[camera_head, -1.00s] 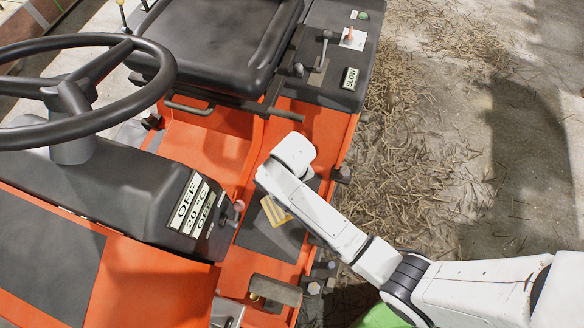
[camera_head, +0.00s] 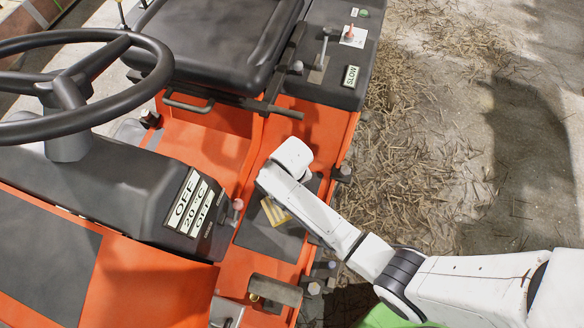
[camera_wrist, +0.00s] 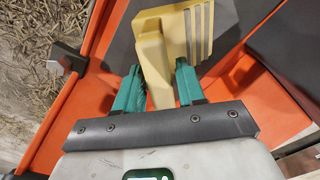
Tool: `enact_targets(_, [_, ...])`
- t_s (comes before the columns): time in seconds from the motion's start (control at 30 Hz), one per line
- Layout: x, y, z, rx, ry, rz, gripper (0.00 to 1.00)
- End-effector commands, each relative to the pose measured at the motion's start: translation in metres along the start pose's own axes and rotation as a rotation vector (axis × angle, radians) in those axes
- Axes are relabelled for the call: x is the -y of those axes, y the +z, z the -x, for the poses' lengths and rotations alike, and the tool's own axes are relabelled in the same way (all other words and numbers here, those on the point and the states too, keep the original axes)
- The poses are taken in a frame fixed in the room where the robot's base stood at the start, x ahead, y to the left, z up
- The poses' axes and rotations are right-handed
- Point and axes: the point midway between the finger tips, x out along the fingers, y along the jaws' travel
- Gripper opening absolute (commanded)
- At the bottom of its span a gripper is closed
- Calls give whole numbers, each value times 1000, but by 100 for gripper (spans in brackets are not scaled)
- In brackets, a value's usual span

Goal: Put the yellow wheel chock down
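The yellow wheel chock (camera_wrist: 156,62) lies between the two green fingers of my gripper (camera_wrist: 157,84) in the wrist view, its narrower part between them and its striped face beyond. The fingers sit close against both its sides and look shut on it. In the head view the chock (camera_head: 275,212) shows below my white wrist, over the dark grey footplate (camera_head: 262,238) of the orange vehicle. I cannot tell whether its underside touches the footplate. My gripper's fingers are hidden in the head view.
The steering wheel (camera_head: 150,75) and the dark console (camera_head: 130,190) are left of my arm. The black seat (camera_head: 215,40) and a lever panel (camera_head: 335,75) are above. A pedal (camera_head: 275,290) is below the footplate. Straw-strewn ground lies right.

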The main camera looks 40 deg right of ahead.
Motion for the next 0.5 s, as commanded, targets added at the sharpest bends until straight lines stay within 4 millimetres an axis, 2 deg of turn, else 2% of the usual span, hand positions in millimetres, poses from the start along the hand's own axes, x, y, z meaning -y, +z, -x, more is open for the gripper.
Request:
enact_targets(0.03, [0, 0, 0, 0, 0, 0, 44])
enact_targets(0.17, [0, 0, 0, 0, 0, 0, 55])
enact_targets(0.37, [0, 0, 0, 1, 0, 0, 55])
enact_targets(0.5, [0, 0, 8, 0, 0, 0, 55])
